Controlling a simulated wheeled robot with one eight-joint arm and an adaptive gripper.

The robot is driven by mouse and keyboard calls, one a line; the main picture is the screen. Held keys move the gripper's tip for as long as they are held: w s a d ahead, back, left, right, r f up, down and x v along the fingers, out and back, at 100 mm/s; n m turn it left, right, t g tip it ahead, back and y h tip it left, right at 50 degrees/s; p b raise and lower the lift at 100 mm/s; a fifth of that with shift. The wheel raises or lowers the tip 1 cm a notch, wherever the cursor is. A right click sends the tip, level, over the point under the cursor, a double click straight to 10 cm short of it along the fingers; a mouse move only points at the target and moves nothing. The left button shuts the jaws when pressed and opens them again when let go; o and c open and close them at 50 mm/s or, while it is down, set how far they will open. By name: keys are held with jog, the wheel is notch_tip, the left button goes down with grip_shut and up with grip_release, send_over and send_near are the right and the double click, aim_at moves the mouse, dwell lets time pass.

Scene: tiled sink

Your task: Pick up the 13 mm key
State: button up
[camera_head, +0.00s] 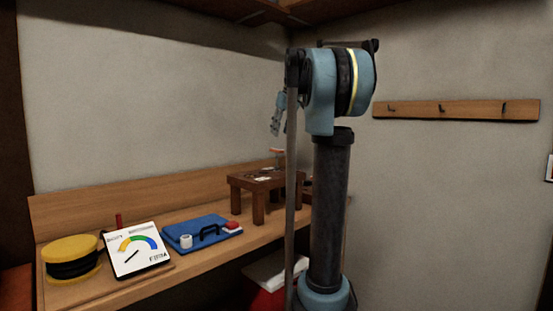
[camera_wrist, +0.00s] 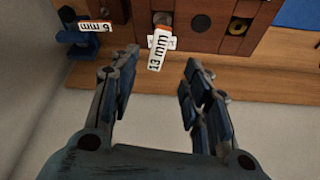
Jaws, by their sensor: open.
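In the wrist view, a white tag reading "13 mm" (camera_wrist: 157,54) with an orange end sits at the edge of a dark wooden block (camera_wrist: 195,38). A small greyish round part shows just above the tag in a recess; the key's full shape is unclear. My gripper (camera_wrist: 159,68) is open, its fingers on either side of the tag and apart from it, with nothing held. In the head view my gripper (camera_head: 277,115) hangs in the air above a small wooden stand (camera_head: 258,185) on the bench. The key cannot be made out there.
In the wrist view, a "9 mm" tag (camera_wrist: 96,27) lies left beside a blue part (camera_wrist: 75,38). The bench (camera_head: 190,265) also holds a yellow spool (camera_head: 70,249), a gauge board (camera_head: 136,265) and a blue case (camera_head: 190,236). A hook rail (camera_head: 460,109) is on the right wall.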

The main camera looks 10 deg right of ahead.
aim_at(277, 152)
jog(key=x, duration=1.1)
jog(key=shift+w+f, duration=0.15)
jog(key=shift+w, duration=0.15)
jog(key=shift+c, duration=0.5)
grip_shut()
